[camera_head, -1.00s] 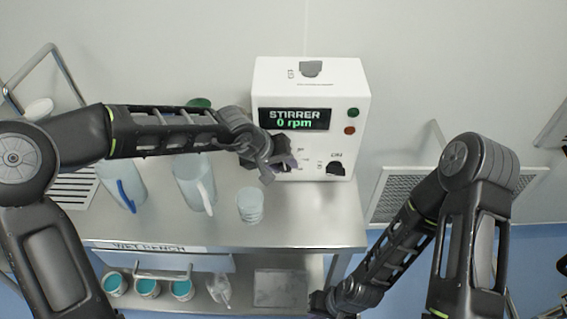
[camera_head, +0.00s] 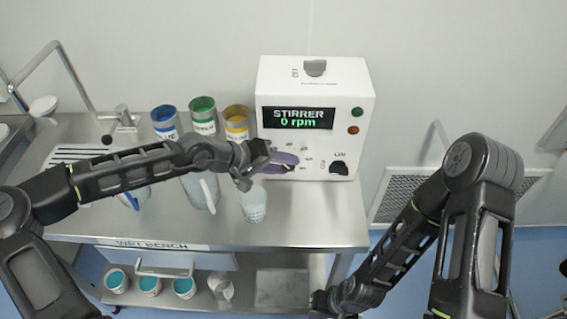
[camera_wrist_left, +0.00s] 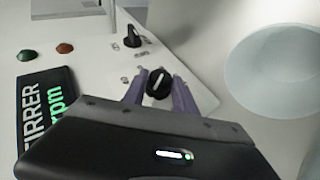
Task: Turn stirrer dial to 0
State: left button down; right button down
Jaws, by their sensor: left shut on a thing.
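The stirrer unit is a white box (camera_head: 345,75) at the back right of the bench. Its display (camera_head: 297,118) reads "STIRRER 0 rpm". The stirrer dial (camera_wrist_left: 158,84) is black with a pale pointer mark and sits between the purple fingers of my left gripper (camera_wrist_left: 160,78) in the left wrist view. That gripper is shut on the dial at the box's lower front. In the head view my left gripper (camera_head: 281,162) hides the dial. My right gripper (camera_head: 322,303) is low at the bottom, mostly hidden, and its fingers are unclear.
A black ON/OFF knob (camera_head: 340,168) is right of the dial, below green (camera_head: 357,112) and red (camera_head: 353,129) buttons. A clear beaker (camera_head: 253,205) stands just below my left gripper. Jugs and blue, green and yellow canisters (camera_head: 236,122) stand left. The bench's front right (camera_head: 310,225) is clear.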

pick_arm(q)
jog(key=c, duration=1)
grip_release()
jog(key=v, duration=0.8)
jog(key=shift+d, duration=0.1)
